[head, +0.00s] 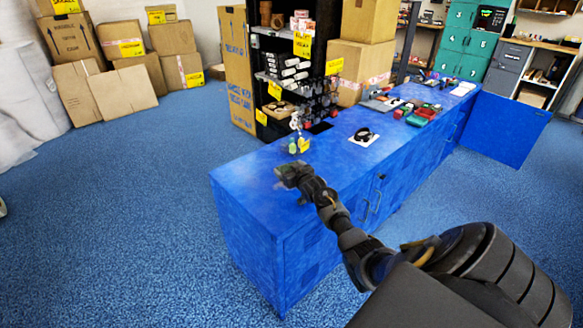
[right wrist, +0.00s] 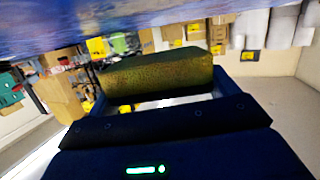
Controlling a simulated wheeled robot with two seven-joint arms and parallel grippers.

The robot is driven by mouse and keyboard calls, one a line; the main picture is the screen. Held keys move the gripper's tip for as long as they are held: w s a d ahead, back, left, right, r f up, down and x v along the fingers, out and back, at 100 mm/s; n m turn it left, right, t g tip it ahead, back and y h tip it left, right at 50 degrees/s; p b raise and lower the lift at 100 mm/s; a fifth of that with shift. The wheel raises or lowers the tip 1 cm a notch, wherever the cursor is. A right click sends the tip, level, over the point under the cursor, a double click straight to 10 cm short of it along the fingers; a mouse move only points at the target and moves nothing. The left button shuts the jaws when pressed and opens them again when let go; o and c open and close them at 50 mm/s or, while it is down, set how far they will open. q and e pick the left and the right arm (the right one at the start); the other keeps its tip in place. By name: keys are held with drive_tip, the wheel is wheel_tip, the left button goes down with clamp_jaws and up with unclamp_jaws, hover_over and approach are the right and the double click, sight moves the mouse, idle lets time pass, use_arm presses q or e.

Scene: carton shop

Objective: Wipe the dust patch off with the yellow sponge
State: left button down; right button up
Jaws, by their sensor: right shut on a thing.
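My right gripper (head: 284,175) is over the near left end of the blue counter (head: 245,172), low at its top. In the right wrist view it is shut on the yellow sponge (right wrist: 160,77), which looks dark olive in shadow and spans between the fingers. The counter's blue surface (right wrist: 90,35) fills the top of that view, close to the sponge; I cannot tell whether they touch. In the head view the sponge is hidden or too small to make out at the gripper. I cannot clearly make out the dust patch; a faint greyish smear shows by the gripper. My left gripper is not in view.
Small bottles with a yellow tag (head: 301,146) stand just behind the gripper. A dark round item on a white card (head: 364,137) lies farther right, with several small goods beyond. A black shelf (head: 285,75) stands behind the counter. The counter's left end is mostly bare.

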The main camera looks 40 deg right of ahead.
drive_tip(key=shift+a+f+p, duration=0.1)
drive_tip(key=shift+a+p, duration=0.45)
drive_tip(key=shift+a, duration=0.5)
drive_tip(key=shift+a+p, duration=0.35)
drive_tip(key=shift+a, duration=0.45)
drive_tip(key=shift+a+r+p, duration=0.2)
drive_tip(key=shift+a+p, duration=0.4)
drive_tip(key=shift+a, duration=0.15)
drive_tip(key=shift+w+a+p, duration=0.1)
drive_tip(key=shift+a+p, duration=0.3)
drive_tip(key=shift+a, duration=0.7)
wheel_tip(320, 180, up, 6)
drive_tip(key=p, duration=0.5)
drive_tip(key=shift+p, duration=0.3)
